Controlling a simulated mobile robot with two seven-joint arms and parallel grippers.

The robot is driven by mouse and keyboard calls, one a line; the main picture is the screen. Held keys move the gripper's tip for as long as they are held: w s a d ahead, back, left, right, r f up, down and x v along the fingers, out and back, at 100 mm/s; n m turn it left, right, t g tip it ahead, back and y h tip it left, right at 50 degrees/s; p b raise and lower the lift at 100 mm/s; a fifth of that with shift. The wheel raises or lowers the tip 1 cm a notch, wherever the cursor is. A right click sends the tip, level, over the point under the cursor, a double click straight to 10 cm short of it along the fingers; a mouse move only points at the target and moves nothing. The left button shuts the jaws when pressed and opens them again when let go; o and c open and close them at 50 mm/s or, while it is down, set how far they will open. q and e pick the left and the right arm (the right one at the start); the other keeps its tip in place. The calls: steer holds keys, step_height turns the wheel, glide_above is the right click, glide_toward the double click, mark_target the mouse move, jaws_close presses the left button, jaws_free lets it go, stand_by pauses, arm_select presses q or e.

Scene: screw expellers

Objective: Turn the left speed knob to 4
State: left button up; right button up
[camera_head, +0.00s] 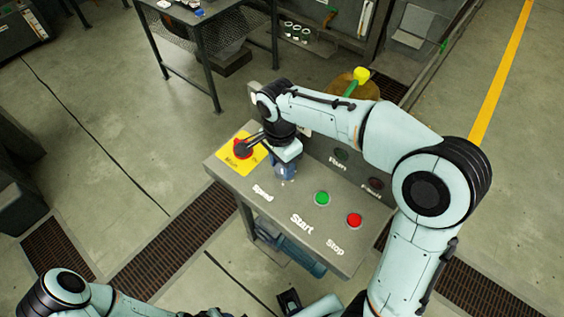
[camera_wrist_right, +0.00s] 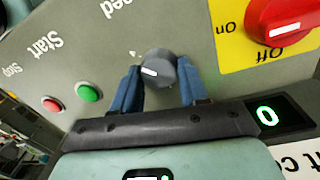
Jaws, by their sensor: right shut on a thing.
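The speed knob (camera_wrist_right: 158,68) is a dark grey round knob with a white pointer mark, seen in the right wrist view. My right gripper (camera_wrist_right: 158,90) is shut on it, with one blue finger on each side. A small white triangle is printed on the panel beside the knob. A display (camera_wrist_right: 267,115) next to it shows a green 0.
A red main switch (camera_wrist_right: 279,20) on a yellow plate is close to the gripper. A green start button (camera_head: 322,198) and a red stop button (camera_head: 354,220) sit to the right on the console. Run (camera_head: 340,155) and Fault (camera_head: 376,184) lamps are behind them.

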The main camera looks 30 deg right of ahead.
mark_target(280, 165)
steer(key=o, duration=1.1)
steer(key=shift+c, duration=0.2)
steer(key=shift+r, duration=0.15)
arm_select(q)
steer(key=w+r+p, duration=0.1)
steer(key=r+p, duration=0.1)
steer(key=r, duration=0.1)
steer(key=shift+w, duration=0.4)
arm_select(e)
step_height(280, 165, up, 13)
steer(key=shift+w, duration=0.45)
steer(key=shift+a, duration=0.1)
